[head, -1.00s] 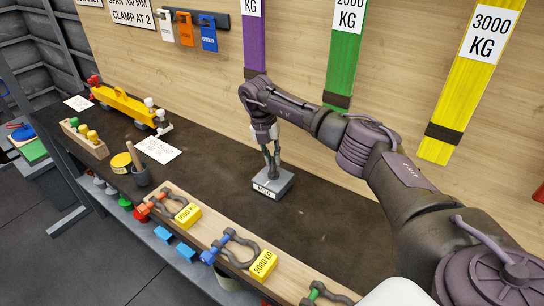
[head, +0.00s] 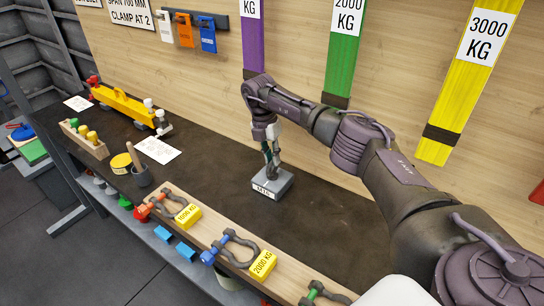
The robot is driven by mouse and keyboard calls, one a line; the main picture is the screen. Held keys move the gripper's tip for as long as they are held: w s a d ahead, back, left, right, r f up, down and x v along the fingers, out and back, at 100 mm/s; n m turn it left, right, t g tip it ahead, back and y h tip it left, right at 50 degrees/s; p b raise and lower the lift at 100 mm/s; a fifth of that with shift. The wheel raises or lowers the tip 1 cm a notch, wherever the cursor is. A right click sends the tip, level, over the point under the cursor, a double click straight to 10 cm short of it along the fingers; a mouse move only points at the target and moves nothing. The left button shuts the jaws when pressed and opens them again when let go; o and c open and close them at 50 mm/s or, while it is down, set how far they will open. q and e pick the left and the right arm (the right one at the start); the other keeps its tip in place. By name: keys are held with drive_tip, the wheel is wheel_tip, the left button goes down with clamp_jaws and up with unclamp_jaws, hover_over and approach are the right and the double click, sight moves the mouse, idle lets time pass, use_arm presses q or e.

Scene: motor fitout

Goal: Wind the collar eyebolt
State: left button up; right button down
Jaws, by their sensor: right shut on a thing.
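A grey block (head: 284,186) with a white label that appears to read M16 stands on the dark bench. My right gripper (head: 272,172) points down over the block's top. It is shut on the collar eyebolt, which is mostly hidden between the fingers at the block. I cannot tell how deep the eyebolt sits. My left gripper is not in view.
A wooden rack with shackles and yellow weight tags (head: 263,263) runs along the bench's front edge. Coloured slings (head: 345,50) hang behind. The bench around the block is clear.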

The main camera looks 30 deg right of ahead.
drive_tip(key=shift+w+r, duration=0.1)
drive_tip(key=shift+r, duration=0.15)
drive_tip(key=c, duration=1.2)
unclamp_jaws()
drive_tip(key=shift+o, duration=0.2)
drive_tip(key=shift+a, duration=0.1)
drive_tip(key=shift+f, duration=0.1)
wheel_tip(320, 180, up, 10)
